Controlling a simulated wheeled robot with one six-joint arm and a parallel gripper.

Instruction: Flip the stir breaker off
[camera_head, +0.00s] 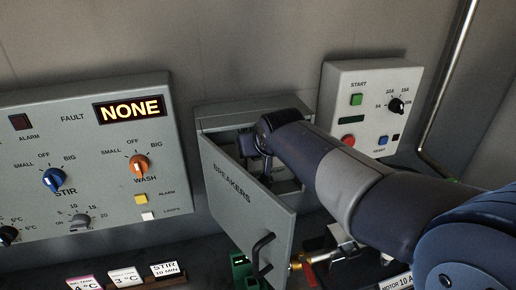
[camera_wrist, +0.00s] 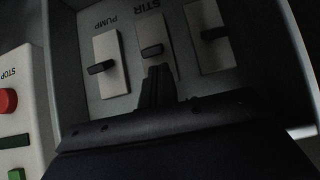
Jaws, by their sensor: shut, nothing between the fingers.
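The stir breaker (camera_wrist: 151,50) is a dark toggle on a pale plate in the middle of the breaker box, under an upside-down STIR label in the wrist view. My gripper (camera_wrist: 157,71) is shut and empty. Its fingertips sit just below the stir toggle in that picture and cover the lower part of its plate; I cannot tell whether they touch it. In the head view my gripper (camera_head: 266,165) reaches into the open breaker box (camera_head: 250,112), whose inside is mostly hidden by my arm and the door.
The pump breaker (camera_wrist: 101,68) is left of the stir breaker and another breaker (camera_wrist: 213,33) is right, both close. The open BREAKERS door (camera_head: 240,205) hangs in front. A control panel (camera_head: 95,215) reading NONE is left; a start panel (camera_head: 372,75) is right.

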